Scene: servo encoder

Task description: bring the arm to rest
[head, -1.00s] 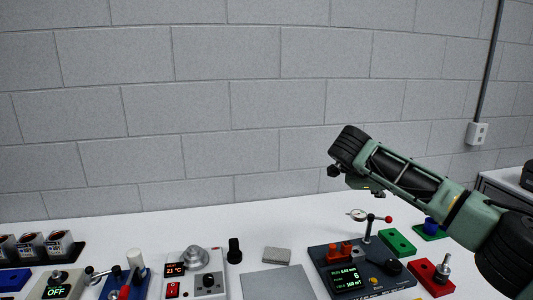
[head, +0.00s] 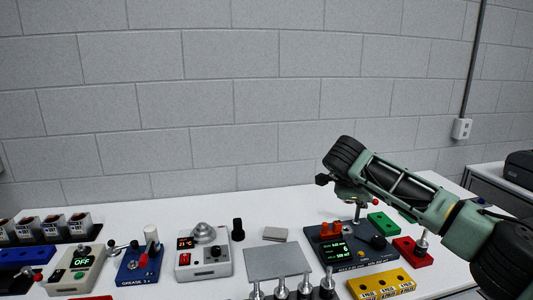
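My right arm comes in from the right, and its gripper (head: 340,168) hangs in the air above the right part of the white bench. Its dark ribbed end points left, and I see nothing held in it. The angle does not show whether its fingers are open or shut. The dark device (head: 365,252) with a green-lit display stands on the bench below it. The arm hides part of the bench behind it. My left gripper is not in view.
The white bench (head: 190,205) holds a grey flat plate (head: 277,262), a light box with a knob (head: 203,263), a blue grease unit (head: 137,266), a green block (head: 382,223), a red block (head: 412,251) and a yellow block (head: 382,284). The air left of the arm is clear.

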